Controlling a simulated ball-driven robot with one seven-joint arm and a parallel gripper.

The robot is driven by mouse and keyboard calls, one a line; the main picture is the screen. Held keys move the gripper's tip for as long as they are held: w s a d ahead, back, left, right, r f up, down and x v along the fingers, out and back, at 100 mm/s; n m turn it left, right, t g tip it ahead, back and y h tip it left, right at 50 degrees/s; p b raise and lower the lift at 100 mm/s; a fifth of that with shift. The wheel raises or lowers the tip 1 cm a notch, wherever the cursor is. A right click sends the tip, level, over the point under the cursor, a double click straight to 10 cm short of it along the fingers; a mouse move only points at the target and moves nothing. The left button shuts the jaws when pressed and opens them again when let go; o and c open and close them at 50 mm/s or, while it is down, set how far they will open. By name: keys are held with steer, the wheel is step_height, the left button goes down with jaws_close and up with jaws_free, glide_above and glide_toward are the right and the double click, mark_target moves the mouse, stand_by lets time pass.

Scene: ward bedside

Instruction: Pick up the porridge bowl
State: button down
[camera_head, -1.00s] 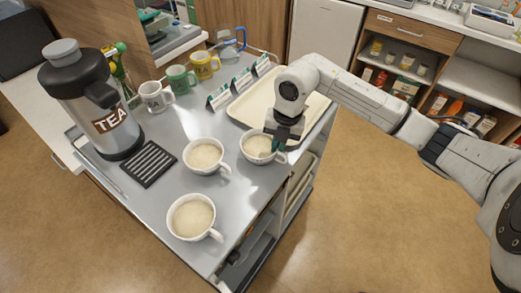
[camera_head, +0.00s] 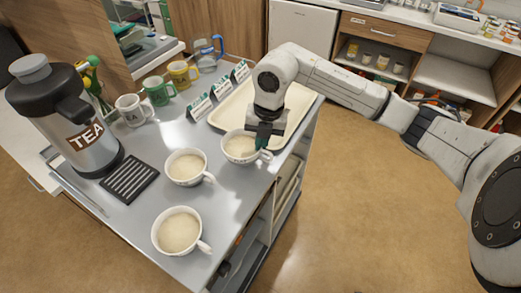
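A white bowl with a handle and pale porridge-like content (camera_head: 237,148) is at the trolley's right edge, in front of the cream tray (camera_head: 222,119). My gripper (camera_head: 262,143) reaches down onto its right rim, near the handle, and appears shut on it. The fingertips are partly hidden, and the bowl seems slightly raised from the trolley top. Two similar filled vessels stand on the trolley: one to the left (camera_head: 186,166) and one nearer the front (camera_head: 178,231).
The metal trolley (camera_head: 118,222) also carries a tea urn (camera_head: 75,120), a black drip grille (camera_head: 130,179), several mugs (camera_head: 158,91), label cards (camera_head: 220,89) and a blue-handled jug (camera_head: 207,55). Open floor (camera_head: 370,215) lies to the right.

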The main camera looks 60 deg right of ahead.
steer(key=s+a+r+b, duration=0.3)
steer(key=s+a+r, duration=0.4)
steer(key=s+r, duration=0.3)
steer(key=shift+s, duration=1.1)
steer(key=shift+d, duration=0.1)
